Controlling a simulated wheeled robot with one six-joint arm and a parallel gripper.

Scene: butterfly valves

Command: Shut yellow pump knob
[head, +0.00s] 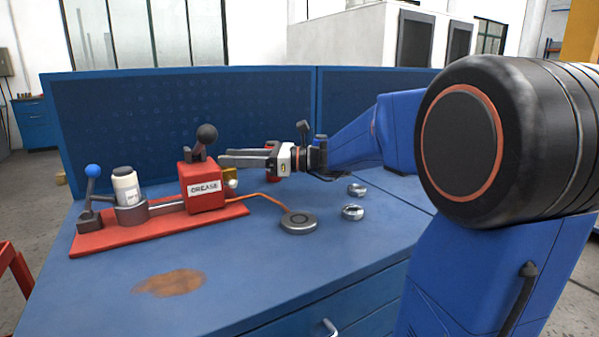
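A small yellow part (230,175), which looks like the yellow pump knob, sits at the right side of the red box marked GREASE (204,188). It is partly hidden, and its turn position cannot be made out. My gripper (226,158) reaches in from the right with its fingers pointing left. The fingertips are just above the yellow part and close to the red box in the picture. Whether they touch either is unclear. The fingers overlap in this side view, so their gap does not show.
A red base plate (95,238) carries the box, a white bottle (126,186) and a blue-ball lever (93,171). A black ball knob (206,134) rises above the box. An orange hose runs to a grey disc (299,222). The bench (270,270) front is clear.

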